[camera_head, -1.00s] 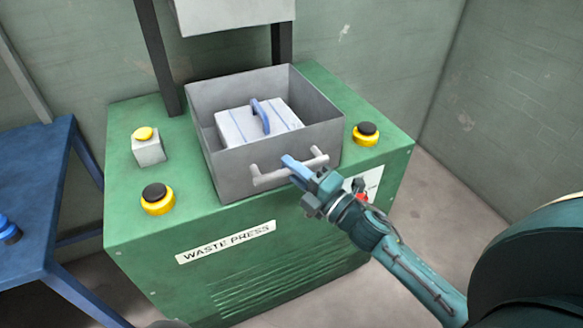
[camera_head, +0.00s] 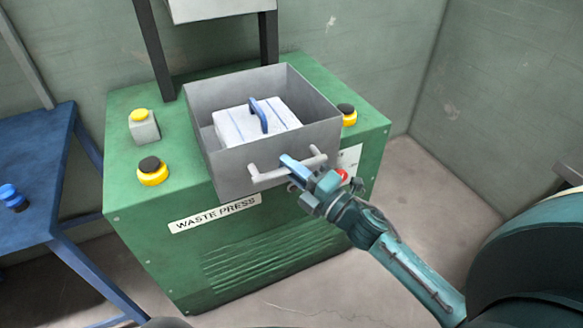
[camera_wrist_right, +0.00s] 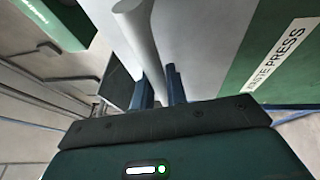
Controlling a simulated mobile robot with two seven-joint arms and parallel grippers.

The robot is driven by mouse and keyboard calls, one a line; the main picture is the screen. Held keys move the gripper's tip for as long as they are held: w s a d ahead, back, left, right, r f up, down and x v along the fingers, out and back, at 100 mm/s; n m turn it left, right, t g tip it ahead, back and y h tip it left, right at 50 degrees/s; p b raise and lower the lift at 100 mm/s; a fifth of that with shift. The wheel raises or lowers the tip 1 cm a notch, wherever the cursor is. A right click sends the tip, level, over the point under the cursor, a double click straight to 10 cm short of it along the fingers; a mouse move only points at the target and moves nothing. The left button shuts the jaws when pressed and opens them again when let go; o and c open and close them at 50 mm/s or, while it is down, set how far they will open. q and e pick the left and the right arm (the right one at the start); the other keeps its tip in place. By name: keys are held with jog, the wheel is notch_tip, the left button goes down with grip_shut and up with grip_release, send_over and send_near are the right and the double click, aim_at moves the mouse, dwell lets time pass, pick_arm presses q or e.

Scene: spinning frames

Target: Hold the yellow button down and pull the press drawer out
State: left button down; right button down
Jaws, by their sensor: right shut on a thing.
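The grey press drawer (camera_head: 225,165) stands out past the front edge of the green waste press (camera_head: 290,240). A white block with a blue handle (camera_head: 240,126) lies in it. My right gripper (camera_head: 292,166) is shut on the right part of the drawer's pale bar handle (camera_head: 266,175). In the right wrist view the handle (camera_wrist_right: 138,35) runs down to the gripper's blue fingers (camera_wrist_right: 160,90). The yellow button (camera_head: 139,115) sits on a small grey box (camera_head: 145,131) at the press's left, with nothing touching it. My left gripper is not in view.
Black knobs on yellow bases stand front left (camera_head: 152,172) and right (camera_head: 347,115) on the press. A red button (camera_head: 342,175) shows beside my right gripper. A blue table (camera_head: 35,150) is at the left. The floor at the right (camera_head: 400,200) is clear.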

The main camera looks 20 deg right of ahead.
jog(key=c, duration=1.4)
grip_release()
jog(key=shift+s, duration=0.1)
jog(key=b+v, duration=0.2)
jog(key=v, duration=1.1)
